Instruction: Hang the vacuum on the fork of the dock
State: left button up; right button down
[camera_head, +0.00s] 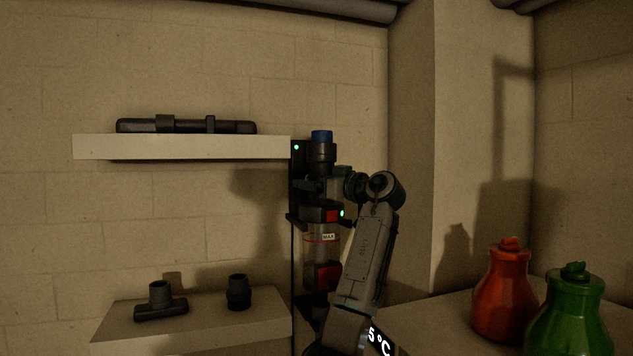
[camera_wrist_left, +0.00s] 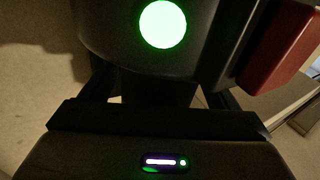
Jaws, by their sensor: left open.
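The vacuum (camera_head: 322,240) is a dark upright stick body with a blue top, red blocks and a clear section with a small label. It stands upright against the dock (camera_head: 297,180), a narrow black wall panel with a green light. My left gripper (camera_head: 340,187) is open at the vacuum's upper body, on its right side. In the left wrist view, the vacuum's dark body (camera_wrist_left: 115,35) with a round green light is very close, and a red block is at its right. The fork is hidden behind the vacuum, so I cannot tell whether the vacuum rests on it.
A pale shelf (camera_head: 180,147) left of the dock holds a long dark tool (camera_head: 187,126). A lower ledge (camera_head: 200,325) carries two dark nozzles (camera_head: 160,303) (camera_head: 238,292). A red bottle (camera_head: 503,295) and a green bottle (camera_head: 568,315) stand on a surface at the right.

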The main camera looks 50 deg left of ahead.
pick_arm(q)
jog(key=shift+w+d+f, duration=0.1)
jog(key=shift+d+f, duration=0.05)
jog(key=shift+d, duration=0.1)
jog(key=d+b, duration=0.5)
jog(key=d, duration=0.5)
jog(key=shift+w+d, duration=0.15)
